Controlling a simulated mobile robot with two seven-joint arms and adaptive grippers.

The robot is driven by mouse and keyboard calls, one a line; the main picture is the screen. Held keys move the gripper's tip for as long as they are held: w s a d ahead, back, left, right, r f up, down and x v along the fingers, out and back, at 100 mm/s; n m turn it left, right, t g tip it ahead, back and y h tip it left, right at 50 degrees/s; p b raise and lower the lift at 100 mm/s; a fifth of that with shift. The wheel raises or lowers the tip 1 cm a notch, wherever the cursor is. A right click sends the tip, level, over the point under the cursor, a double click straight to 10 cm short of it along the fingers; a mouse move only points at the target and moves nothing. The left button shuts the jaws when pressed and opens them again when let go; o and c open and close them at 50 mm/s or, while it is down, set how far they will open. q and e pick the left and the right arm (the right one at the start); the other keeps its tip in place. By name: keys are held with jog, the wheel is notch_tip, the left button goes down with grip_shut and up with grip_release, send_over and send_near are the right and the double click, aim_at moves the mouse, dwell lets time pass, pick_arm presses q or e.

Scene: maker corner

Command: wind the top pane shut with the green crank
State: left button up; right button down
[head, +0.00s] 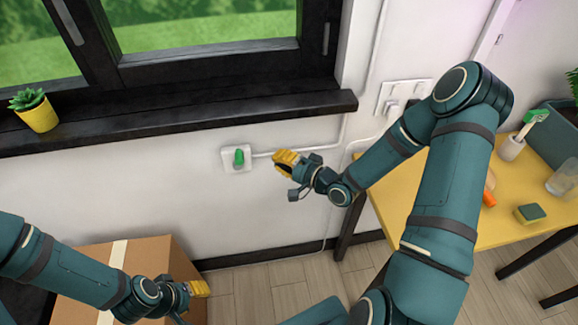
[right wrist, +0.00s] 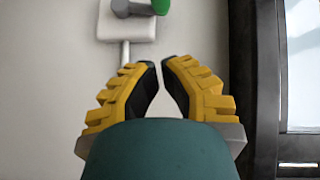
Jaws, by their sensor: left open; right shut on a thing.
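The green crank (head: 239,157) sits on a small white plate on the wall below the window sill. In the right wrist view its green end (right wrist: 161,6) shows at the top edge, partly cut off. My right gripper (head: 283,159) is just right of the crank and apart from it. Its yellow fingers (right wrist: 160,65) are drawn close, with a narrow gap and nothing visible between them. My left gripper (head: 203,288) is open, low in front of the cardboard box, away from the crank. The dark-framed window's lower part shows panes (head: 200,25); I cannot tell which is the top pane.
A potted plant (head: 39,113) stands on the black sill (head: 190,118). A cardboard box (head: 150,255) is below at the left. Wall sockets (head: 400,97) and a cable run are to the right. A yellow table (head: 470,225) holds a sponge (head: 530,214) and cups.

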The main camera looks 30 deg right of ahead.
aim_at(238, 163)
pick_arm(q)
jog(key=shift+s+f+b, duration=0.1)
jog(key=shift+f+b, duration=0.25)
jog(key=shift+f, duration=0.05)
pick_arm(e)
jog(key=w+a+f, duration=0.1)
jog(key=w+a, duration=0.4)
jog(key=a, duration=0.1)
pick_arm(q)
jog(key=shift+r+p, duration=0.5)
pick_arm(e)
jog(key=shift+w+a+r+n+g+h, duration=0.2)
jog(key=shift+a+r+n+g+h, duration=0.2)
jog(key=shift+a+n+h, duration=0.25)
